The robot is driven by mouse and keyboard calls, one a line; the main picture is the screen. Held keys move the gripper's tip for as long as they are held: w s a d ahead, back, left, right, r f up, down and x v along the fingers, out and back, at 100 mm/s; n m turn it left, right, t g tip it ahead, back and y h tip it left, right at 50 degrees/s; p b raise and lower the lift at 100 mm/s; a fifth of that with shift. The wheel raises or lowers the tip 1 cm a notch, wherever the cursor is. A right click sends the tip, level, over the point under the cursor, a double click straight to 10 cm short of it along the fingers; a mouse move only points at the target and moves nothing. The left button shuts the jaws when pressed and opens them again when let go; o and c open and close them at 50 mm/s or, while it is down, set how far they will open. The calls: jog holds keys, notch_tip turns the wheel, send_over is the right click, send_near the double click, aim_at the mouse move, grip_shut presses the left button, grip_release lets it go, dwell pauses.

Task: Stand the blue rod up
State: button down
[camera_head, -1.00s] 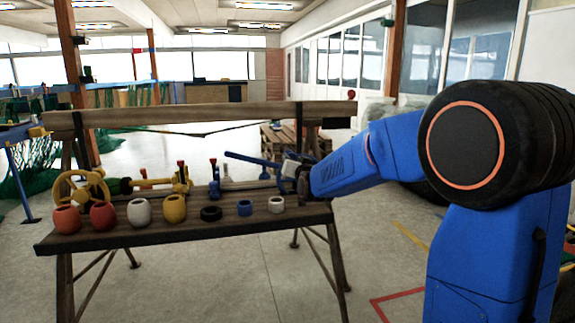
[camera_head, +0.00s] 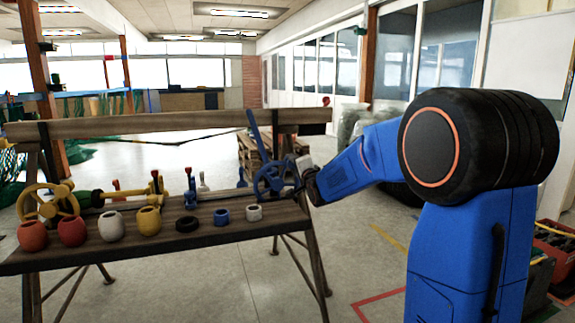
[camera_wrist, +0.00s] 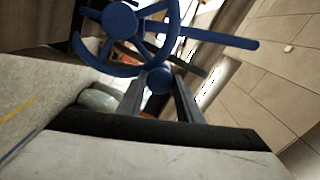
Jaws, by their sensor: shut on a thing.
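The blue rod (camera_head: 254,130) rises from a blue handwheel (camera_head: 268,192) at the right end of the bench. It stands steep but not quite vertical, its top leaning left. In the wrist view the rod (camera_wrist: 215,38) runs right from the wheel (camera_wrist: 76,45), across the top of the picture. My gripper (camera_head: 300,180) is at the wheel's right side. In the wrist view my gripper (camera_wrist: 160,84) has its fingers closed on a round blue knob (camera_wrist: 158,80) at the wheel's rim. The exact contact is partly hidden.
Several coloured cups and rings, among them a white one (camera_head: 112,226), line the front of the bench (camera_head: 230,230). A yellow handwheel (camera_head: 47,204) and small levers stand behind them. A wooden beam (camera_head: 190,118) runs behind. The floor in front is clear.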

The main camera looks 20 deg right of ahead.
jog(key=shift+d+f+m, duration=0.5)
jog(key=shift+d+m, duration=0.15)
jog(key=shift+m, duration=0.25)
jog(key=shift+d+f+m, duration=0.5)
jog(key=shift+d+m, duration=0.15)
jog(key=shift+m, duration=0.25)
jog(key=shift+f, duration=0.1)
jog(key=c, duration=1.3)
grip_release()
jog(key=shift+d, duration=0.1)
jog(key=shift+o, duration=0.2)
jog(key=s, duration=1.7)
jog(key=shift+s, duration=0.25)
